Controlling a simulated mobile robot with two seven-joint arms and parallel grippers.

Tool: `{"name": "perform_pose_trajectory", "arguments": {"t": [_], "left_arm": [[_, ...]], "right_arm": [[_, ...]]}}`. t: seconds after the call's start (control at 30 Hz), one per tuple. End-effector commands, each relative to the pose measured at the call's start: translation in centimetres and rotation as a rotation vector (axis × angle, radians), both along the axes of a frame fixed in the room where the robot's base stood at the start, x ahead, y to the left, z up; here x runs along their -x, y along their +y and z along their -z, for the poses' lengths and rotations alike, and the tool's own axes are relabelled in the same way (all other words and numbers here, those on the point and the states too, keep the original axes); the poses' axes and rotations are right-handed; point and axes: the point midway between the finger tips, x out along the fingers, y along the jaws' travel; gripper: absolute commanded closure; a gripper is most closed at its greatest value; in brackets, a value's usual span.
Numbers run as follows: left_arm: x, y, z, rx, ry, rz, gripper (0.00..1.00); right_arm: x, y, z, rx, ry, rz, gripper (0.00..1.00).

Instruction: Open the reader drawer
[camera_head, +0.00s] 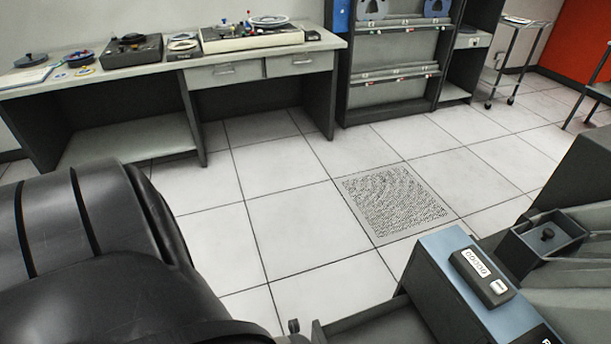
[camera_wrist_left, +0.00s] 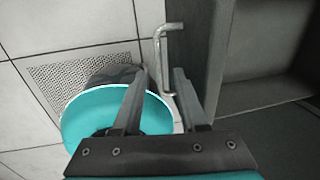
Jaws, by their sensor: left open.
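In the left wrist view a grey drawer (camera_wrist_left: 208,55) shows its front panel edge-on, with a hollow interior to its right. It stands out from the machine. A bent metal handle (camera_wrist_left: 161,60) sits on its front. My left gripper (camera_wrist_left: 160,72) is open, its two fingers on either side of the handle's lower part, with a gap to the left finger; I cannot tell whether the right finger touches. In the head view the drawer's rim (camera_head: 350,322) shows at the bottom, beside the blue-topped reader (camera_head: 480,285). My black left arm hides the left gripper there. My right gripper is not in view.
A perforated floor tile (camera_head: 393,202) and open tiled floor lie beyond the drawer. A grey desk (camera_head: 160,65) with devices stands at the back left, and a dark cabinet (camera_head: 392,88) at the back. A dark bin (camera_head: 540,243) sits on the machine at right.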

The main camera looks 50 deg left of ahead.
Motion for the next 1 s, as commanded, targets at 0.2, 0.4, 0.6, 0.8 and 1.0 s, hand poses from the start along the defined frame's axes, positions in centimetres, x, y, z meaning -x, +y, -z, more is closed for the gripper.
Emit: {"name": "perform_pose_trajectory", "arguments": {"t": [0.2,0.4,0.6,0.8,1.0], "left_arm": [[0.6,0.3,-4.2,-0.002,-0.002,0.004,0.58],[1.3,0.6,-7.7,-0.003,-0.001,0.004,0.58],[1.9,0.7,-10.9,-0.002,0.000,0.003,0.58],[2.2,0.9,-12.7,-0.003,0.001,0.001,0.58],[2.3,0.9,-13.1,-0.001,0.001,0.001,0.58]], "right_arm": [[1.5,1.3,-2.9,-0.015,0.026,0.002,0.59],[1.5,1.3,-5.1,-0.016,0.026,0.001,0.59],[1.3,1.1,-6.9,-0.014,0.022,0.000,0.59],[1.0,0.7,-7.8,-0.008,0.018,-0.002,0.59],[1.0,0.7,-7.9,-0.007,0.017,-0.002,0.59]]}}
